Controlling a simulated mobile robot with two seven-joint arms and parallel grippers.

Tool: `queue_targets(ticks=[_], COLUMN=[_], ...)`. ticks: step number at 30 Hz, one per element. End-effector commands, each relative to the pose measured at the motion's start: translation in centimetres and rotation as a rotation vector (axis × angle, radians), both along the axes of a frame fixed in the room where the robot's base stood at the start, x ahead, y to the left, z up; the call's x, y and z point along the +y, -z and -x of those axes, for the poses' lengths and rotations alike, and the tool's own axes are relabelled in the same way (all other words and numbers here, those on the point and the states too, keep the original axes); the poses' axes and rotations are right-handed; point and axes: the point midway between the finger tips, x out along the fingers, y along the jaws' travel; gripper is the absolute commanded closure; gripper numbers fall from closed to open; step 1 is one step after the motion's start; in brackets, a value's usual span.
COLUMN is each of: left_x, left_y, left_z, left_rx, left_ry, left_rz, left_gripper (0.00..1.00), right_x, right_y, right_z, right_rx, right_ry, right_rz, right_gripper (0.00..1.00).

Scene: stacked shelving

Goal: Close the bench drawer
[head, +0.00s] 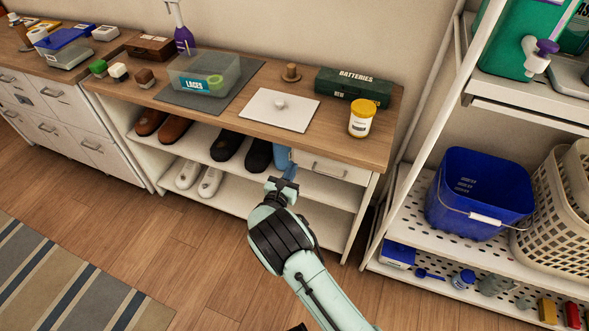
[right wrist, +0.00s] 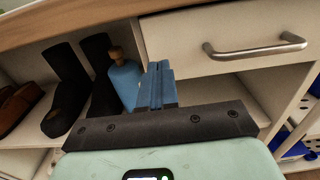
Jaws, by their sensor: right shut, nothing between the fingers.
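The bench drawer (head: 334,167) is white and sits under the right end of the wooden bench top. In the right wrist view its front (right wrist: 185,38) looks flush or nearly flush; a small gap cannot be judged. Its metal bar handle (right wrist: 255,48) runs across the front. My right gripper (head: 286,181) is shut and empty, in front of the bench, just left of and below the drawer. In the right wrist view its blue fingers (right wrist: 157,82) are together, left of the handle, overlapping the drawer's lower left corner. My left gripper is not in view.
A blue bottle (right wrist: 125,84) with a wooden knob stands beside dark shoes (head: 258,155) on the shelf left of the drawer. A yellow-lidded jar (head: 361,119) and a green box (head: 352,88) stand on the bench. White shelving with a blue bucket (head: 480,190) stands at right.

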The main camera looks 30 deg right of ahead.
Motion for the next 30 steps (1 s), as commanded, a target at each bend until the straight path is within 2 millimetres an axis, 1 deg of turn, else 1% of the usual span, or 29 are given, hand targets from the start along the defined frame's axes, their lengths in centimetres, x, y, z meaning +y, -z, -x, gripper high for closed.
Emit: queue_targets(ticks=[2, 3, 9, 15, 19, 26, 28, 30], left_x=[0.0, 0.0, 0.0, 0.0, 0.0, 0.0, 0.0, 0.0], left_y=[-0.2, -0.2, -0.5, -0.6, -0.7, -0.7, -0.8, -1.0], left_z=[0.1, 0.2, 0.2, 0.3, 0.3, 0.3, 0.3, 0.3], left_rx=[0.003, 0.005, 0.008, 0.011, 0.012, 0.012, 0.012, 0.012], left_ry=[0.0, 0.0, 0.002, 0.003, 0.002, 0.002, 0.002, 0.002], left_rz=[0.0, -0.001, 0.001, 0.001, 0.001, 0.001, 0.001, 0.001], left_gripper=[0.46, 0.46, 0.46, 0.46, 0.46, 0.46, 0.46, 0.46], right_x=[1.0, 2.0, 5.5, 7.7, 8.3, 8.4, 8.0, 7.0], right_y=[0.0, 0.0, -0.1, 0.0, 0.0, 0.0, 0.4, 1.5], right_z=[0.1, 0.9, 3.9, 5.9, 6.5, 6.6, 6.9, 7.8], right_rx=[0.001, 0.004, 0.002, 0.001, 0.001, 0.001, 0.013, 0.046], right_ry=[0.0, -0.003, -0.002, 0.0, 0.002, 0.003, 0.016, 0.052], right_rz=[0.001, 0.0, 0.001, -0.002, 0.001, 0.0, -0.012, -0.048], right_gripper=[1.0, 1.0, 1.0, 1.0, 1.0, 1.0, 1.0, 1.0])
